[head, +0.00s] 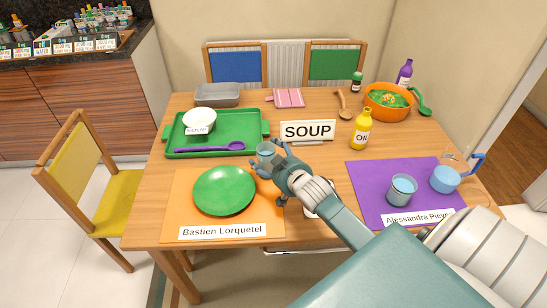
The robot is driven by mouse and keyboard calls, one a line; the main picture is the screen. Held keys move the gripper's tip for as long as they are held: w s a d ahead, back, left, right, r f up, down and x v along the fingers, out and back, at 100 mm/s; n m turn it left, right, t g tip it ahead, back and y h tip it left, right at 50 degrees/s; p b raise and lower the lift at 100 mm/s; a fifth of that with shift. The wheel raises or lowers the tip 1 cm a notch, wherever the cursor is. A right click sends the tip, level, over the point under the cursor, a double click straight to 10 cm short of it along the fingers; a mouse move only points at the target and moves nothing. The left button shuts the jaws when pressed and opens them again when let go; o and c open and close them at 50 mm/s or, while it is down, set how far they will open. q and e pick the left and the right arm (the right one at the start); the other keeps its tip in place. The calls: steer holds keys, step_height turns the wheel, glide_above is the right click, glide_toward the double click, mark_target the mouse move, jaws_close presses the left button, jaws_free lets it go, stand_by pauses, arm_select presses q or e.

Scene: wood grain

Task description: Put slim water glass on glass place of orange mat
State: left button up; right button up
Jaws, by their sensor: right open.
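The orange mat (181,222) lies at the front left of the table, with a green plate (224,190) and a name card reading "Bastien Lorquetel" (222,231) on it. A small clear-blue glass (265,150) stands at the mat's upper right corner. My right gripper (266,163) is open at this glass, with its fingers beside it; whether they touch cannot be told. The gripper hides the glass's lower part. Another grey-blue glass (402,189) stands on the purple mat (366,177). My left gripper is not in view.
A green tray (180,142) with a white soup bowl (199,120) and purple spoon (209,147) lies behind the orange mat. A SOUP sign (307,131) and yellow oil bottle (361,129) stand mid-table. A blue cup (445,179) and orange soup pot (388,101) are at right.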

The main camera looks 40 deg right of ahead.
steer(key=v, duration=1.2)
